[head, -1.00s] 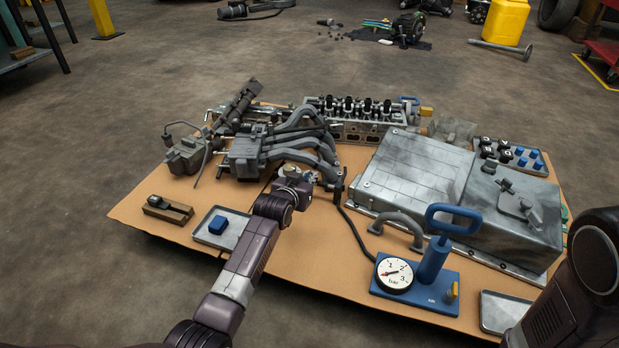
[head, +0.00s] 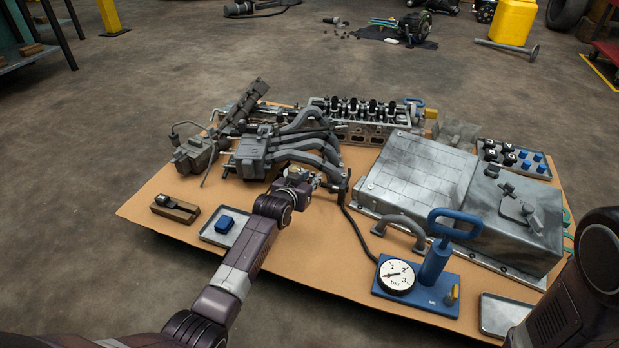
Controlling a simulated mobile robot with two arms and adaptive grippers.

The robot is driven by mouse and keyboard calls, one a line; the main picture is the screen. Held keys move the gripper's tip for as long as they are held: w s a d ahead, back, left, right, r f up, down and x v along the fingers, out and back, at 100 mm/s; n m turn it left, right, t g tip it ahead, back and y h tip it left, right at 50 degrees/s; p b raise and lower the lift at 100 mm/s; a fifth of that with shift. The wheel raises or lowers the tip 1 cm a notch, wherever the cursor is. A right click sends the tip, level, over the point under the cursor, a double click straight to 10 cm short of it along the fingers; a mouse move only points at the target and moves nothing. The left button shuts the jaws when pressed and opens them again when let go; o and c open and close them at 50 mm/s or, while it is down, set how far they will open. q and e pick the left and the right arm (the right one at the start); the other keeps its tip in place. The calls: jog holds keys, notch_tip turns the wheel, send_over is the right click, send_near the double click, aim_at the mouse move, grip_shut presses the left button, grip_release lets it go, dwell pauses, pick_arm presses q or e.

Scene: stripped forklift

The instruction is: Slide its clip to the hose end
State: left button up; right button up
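Several thick grey curved hoses (head: 318,150) run from a grey ribbed block (head: 257,150) on the cardboard-covered board. A thin black hose (head: 357,228) runs from the blue hand pump (head: 434,262) up to a dark upright fitting (head: 344,187) near the hose ends. My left gripper (head: 306,177) is at the front of the grey hoses, left of that fitting. Its fingers are small and merge with metal parts there, so I cannot tell if they are open or what they touch. I cannot make out a clip. My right arm shows at the lower right, but its gripper is out of view.
A large grey metal cover (head: 415,175) fills the right of the board. A grey bent pipe (head: 400,222) lies before it. A tray (head: 212,237) with a blue block (head: 225,223) lies left of my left arm. The round gauge (head: 396,275) sits by the pump.

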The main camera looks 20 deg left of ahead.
pick_arm(q)
jog(key=shift+a, duration=0.1)
jog(key=v, duration=0.8)
dwell(0.3)
jog(key=shift+r, duration=0.1)
